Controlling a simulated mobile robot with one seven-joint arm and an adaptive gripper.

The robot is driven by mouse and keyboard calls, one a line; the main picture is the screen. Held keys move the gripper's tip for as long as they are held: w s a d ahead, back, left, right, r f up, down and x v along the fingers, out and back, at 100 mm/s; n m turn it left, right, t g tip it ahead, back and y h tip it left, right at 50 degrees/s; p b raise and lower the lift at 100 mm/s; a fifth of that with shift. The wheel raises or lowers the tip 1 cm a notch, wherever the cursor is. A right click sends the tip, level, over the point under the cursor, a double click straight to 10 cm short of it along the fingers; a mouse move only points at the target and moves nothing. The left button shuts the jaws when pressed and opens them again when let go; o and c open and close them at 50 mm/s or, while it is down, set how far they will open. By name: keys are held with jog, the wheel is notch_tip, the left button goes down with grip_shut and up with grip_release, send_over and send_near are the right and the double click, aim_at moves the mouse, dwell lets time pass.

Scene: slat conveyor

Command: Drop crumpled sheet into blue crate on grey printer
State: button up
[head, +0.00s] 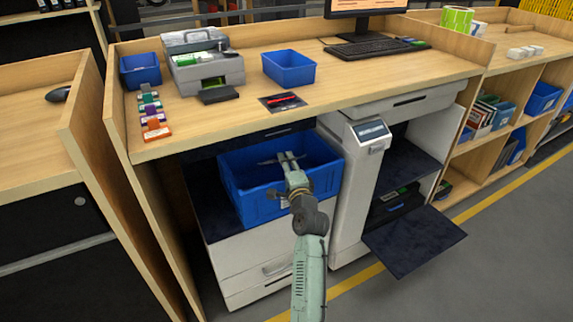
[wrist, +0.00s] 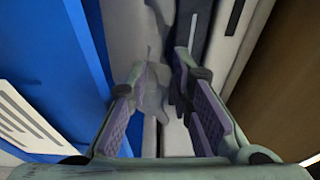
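The blue crate (head: 262,205) sits on top of the grey-white printer (head: 262,260) under the desk. My gripper (head: 287,158) reaches over the crate's opening in the head view, with its fingers pointing away from me. A pale crumpled sheet (wrist: 152,92) lies between the fingertips in the wrist view, and the fingers are apart by about its width, seemingly holding it. In the head view only small pale edges show beside the fingers. A blue wall (wrist: 70,60), likely the crate's, fills the left of the wrist view. My fingers hide part of the crate's inside.
The desk top (head: 360,85) runs above and behind the crate. A panel and screen column (head: 357,180) stands right of the crate, with a dark open flap (head: 415,240) beyond it. A smaller blue bin (head: 289,70) stands on the desk. A wooden side panel (head: 130,200) is at left.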

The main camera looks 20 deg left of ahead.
jog(key=shift+o, duration=0.9)
jog(key=shift+f, duration=0.25)
jog(key=shift+f, duration=0.3)
jog(key=w+d+v, duration=0.1)
jog(key=d+v, duration=0.1)
jog(key=v, duration=0.9)
jog(key=shift+d+r, duration=0.3)
jog(key=shift+r, duration=0.15)
jog(key=shift+w+r, duration=0.1)
jog(key=shift+w, duration=0.05)
